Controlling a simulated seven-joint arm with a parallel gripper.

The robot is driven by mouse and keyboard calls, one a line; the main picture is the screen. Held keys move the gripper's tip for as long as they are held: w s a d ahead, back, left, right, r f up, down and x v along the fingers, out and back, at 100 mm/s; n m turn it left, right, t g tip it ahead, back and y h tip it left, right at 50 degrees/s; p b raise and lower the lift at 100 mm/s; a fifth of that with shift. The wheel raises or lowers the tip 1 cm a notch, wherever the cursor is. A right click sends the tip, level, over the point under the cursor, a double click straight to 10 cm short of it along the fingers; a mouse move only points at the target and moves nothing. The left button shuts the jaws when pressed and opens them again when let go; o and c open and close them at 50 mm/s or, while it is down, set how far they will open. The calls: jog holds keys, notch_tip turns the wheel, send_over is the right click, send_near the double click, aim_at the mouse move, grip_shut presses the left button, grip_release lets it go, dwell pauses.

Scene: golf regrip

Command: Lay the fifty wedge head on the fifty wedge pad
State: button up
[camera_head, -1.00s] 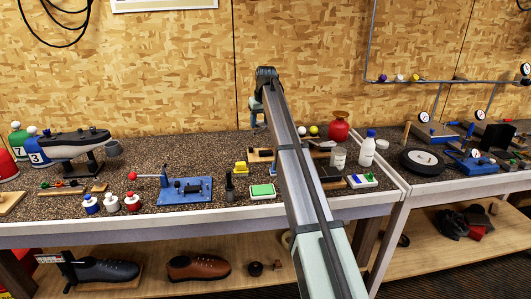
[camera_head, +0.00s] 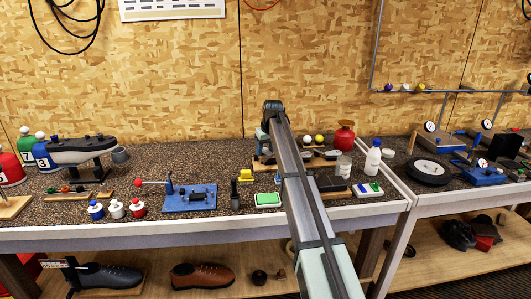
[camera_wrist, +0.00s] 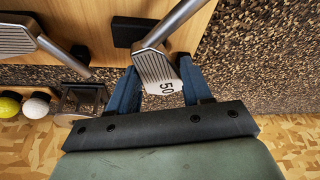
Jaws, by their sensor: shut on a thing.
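The fifty wedge head (camera_wrist: 158,72), a grooved silver club head marked 50, is between the blue fingers of my gripper (camera_wrist: 158,68) in the wrist view. The gripper is shut on it, and its shaft runs up and right. A black pad (camera_wrist: 132,30) lies on the wooden board (camera_wrist: 100,12) just beyond the head; I cannot read a label on it. The head is at the board's edge, beside the pad; its height is unclear. In the head view my gripper (camera_head: 264,143) is low at the back of the bench, and the wedge head cannot be made out.
Another grooved club head (camera_wrist: 18,38) with a shaft lies on the board at left. A yellow ball (camera_wrist: 9,106) and a white ball (camera_wrist: 37,106) are at lower left. In the head view a red flask (camera_head: 343,137) and a white bottle (camera_head: 373,158) stand right of my arm.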

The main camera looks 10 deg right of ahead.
aim_at(269, 155)
jog(key=shift+f, duration=0.6)
jog(key=o, duration=1.4)
jog(key=shift+r, duration=0.1)
jog(key=v, duration=1.2)
